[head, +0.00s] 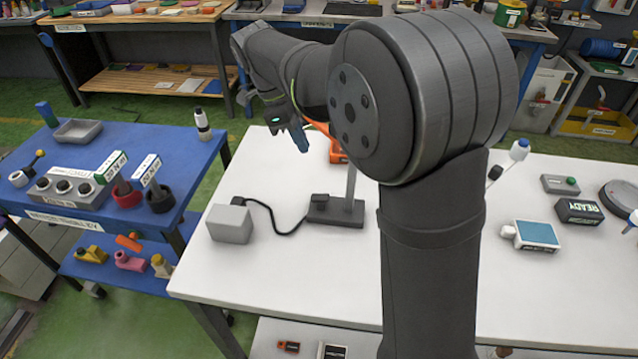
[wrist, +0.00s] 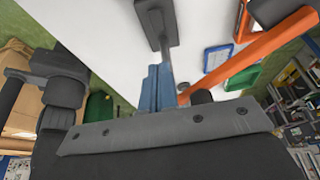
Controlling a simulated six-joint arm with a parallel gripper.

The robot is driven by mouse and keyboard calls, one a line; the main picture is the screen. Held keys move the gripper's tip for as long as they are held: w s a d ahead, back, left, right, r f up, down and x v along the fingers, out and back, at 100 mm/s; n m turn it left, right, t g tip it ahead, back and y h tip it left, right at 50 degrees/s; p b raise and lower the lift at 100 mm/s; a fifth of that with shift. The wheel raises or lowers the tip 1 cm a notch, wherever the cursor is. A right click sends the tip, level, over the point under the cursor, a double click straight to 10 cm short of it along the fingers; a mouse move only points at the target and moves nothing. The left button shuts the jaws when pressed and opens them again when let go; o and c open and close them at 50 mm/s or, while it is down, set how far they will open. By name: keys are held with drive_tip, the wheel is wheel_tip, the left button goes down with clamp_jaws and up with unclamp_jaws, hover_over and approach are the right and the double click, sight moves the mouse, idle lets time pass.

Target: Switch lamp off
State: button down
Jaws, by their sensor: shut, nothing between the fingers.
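The lamp stands on the white table, with a dark base (head: 335,211), a thin grey post and an orange upper part (head: 338,150), which my arm partly hides. A small raised dark piece, perhaps the switch (head: 320,198), sits on the base. I cannot tell whether the lamp is lit. My gripper (head: 301,140) is shut and empty, above and left of the base in the head view. In the wrist view, its blue fingertips (wrist: 158,88) are together and the dark base (wrist: 157,25) lies beyond them. An orange bar (wrist: 250,58) passes close on the right.
A black cable runs from the lamp base to a grey box (head: 231,223) on the left of the white table (head: 280,273). A blue table (head: 75,147) with several items stands further left. Several small objects, including a READY block (head: 579,211), lie at the right.

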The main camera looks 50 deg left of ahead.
drive_tip(key=shift+f, duration=0.1)
approach(325, 196)
drive_tip(key=x, duration=0.5)
drive_tip(key=shift+w+d+f, duration=0.1)
drive_tip(key=shift+d+f, duration=0.05)
drive_tip(key=shift+f, duration=0.65)
drive_tip(key=shift+w+d, duration=0.1)
